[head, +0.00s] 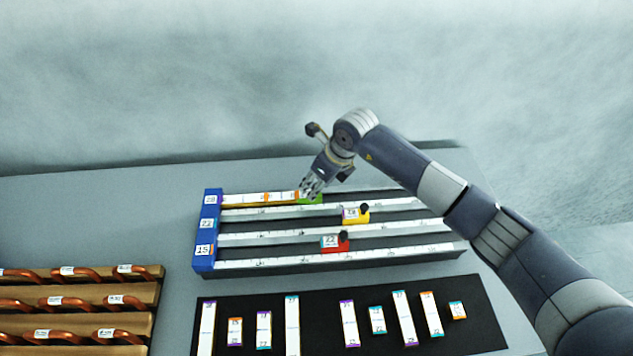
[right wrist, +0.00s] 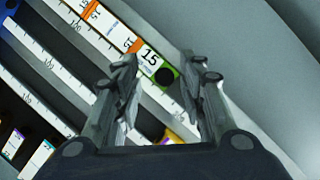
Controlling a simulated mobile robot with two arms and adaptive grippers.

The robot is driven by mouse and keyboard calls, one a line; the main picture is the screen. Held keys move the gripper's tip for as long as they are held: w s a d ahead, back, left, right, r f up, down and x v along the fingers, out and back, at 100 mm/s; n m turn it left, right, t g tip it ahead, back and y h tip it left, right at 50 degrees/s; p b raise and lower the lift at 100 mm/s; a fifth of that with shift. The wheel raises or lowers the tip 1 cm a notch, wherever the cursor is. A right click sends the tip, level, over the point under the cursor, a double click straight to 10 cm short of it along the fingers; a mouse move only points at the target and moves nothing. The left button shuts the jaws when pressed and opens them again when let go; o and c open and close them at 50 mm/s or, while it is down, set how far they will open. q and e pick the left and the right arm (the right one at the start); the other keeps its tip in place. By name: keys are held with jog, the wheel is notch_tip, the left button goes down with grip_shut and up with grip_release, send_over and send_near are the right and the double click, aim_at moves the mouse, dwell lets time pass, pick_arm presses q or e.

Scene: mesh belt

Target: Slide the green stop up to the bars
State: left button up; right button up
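The green stop (head: 318,200) is in the far lane of the rail fixture, at the right end of a row of white bars with orange ends (head: 263,198). In the right wrist view the green stop (right wrist: 176,75) has a black knob and a label reading 15. The bars (right wrist: 108,24) lie up and left of it, very close; I cannot tell whether they touch. My right gripper (head: 311,188) is over the stop. In the right wrist view its fingers (right wrist: 160,88) are apart, one on each side of the stop. My left gripper is out of view.
A yellow stop (head: 350,217) and a red stop (head: 330,244) sit in the nearer lanes. A blue end block (head: 205,231) closes the left side. A black mat (head: 265,300) with several loose bars lies in front. A rack with copper handles (head: 150,290) stands at left.

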jog(key=shift+d+r, duration=0.15)
jog(key=shift+d, duration=0.05)
jog(key=v, duration=1.1)
jog(key=shift+s+r, duration=0.15)
jog(key=shift+r, duration=0.2)
jog(key=shift+a+f, duration=0.1)
jog(key=shift+a, duration=0.05)
